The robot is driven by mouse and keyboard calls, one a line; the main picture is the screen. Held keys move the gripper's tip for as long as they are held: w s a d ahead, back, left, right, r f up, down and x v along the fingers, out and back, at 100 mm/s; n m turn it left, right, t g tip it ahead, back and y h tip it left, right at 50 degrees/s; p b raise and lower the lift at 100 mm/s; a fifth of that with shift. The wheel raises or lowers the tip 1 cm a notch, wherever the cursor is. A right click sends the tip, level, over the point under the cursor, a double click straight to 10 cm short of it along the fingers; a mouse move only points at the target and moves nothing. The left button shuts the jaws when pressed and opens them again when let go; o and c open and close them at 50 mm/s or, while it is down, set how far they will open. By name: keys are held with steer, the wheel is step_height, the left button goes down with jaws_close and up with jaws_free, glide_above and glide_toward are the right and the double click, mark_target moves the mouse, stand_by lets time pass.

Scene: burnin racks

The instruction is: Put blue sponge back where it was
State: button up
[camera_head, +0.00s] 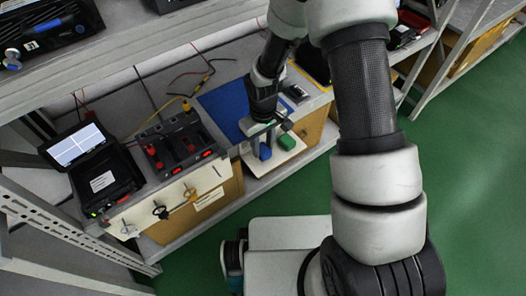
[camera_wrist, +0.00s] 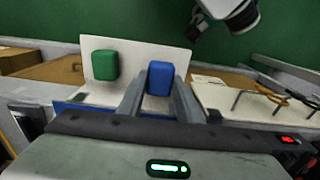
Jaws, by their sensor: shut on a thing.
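The blue sponge (camera_head: 265,152) sits between the fingers of my gripper (camera_head: 264,139). In the wrist view the sponge (camera_wrist: 160,78) shows between the two grey fingers of the gripper (camera_wrist: 159,90), which are shut on it. A green sponge (camera_head: 287,142) is to its right in the head view and to its left in the wrist view (camera_wrist: 104,65). Both show against a white board (camera_head: 262,170) at the front edge of the bench, also in the wrist view (camera_wrist: 130,45). I cannot tell whether the blue sponge touches the board.
A blue mat (camera_head: 222,108) lies on the bench behind the board. Left of it are a black device with red parts (camera_head: 180,147) and an open black case with a lit screen (camera_head: 75,146). A pegboard with hooks (camera_head: 200,185) hangs in front. The green floor (camera_head: 470,200) is clear at right.

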mark_target(263, 149)
steer(key=shift+f, duration=1.35)
steer(key=shift+b, duration=0.3)
steer(key=shift+f, duration=0.2)
steer(key=o, duration=0.9)
steer(key=shift+o, duration=0.2)
steer(key=shift+r, duration=0.1)
